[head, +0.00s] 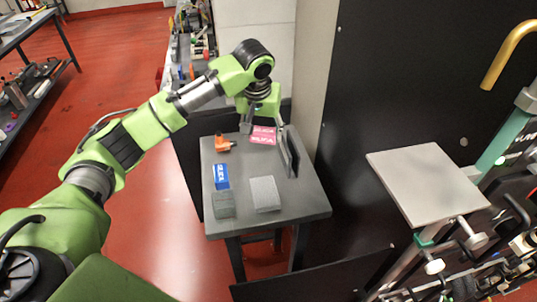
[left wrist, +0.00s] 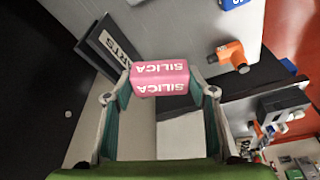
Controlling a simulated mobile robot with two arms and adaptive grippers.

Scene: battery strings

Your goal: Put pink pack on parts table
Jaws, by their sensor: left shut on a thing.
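The pink pack (head: 263,135) with white SILICA lettering is at the far end of the small grey table (head: 290,190). In the left wrist view the pink pack (left wrist: 160,78) sits between the two fingertips of my left gripper (left wrist: 158,88). My left gripper (head: 262,127) reaches down from above and is shut on the pack. I cannot tell whether the pack touches the tabletop. A dark sign (left wrist: 108,45) ending in "RTS" stands by the table edge. My right gripper is not in view.
On the table are an orange part (head: 222,143), a blue box (head: 221,176), a dark grey block (head: 223,205) and a light grey block (head: 264,193). The dark sign (head: 289,155) stands at its right edge. A grey plate on a stand (head: 425,185) is further right.

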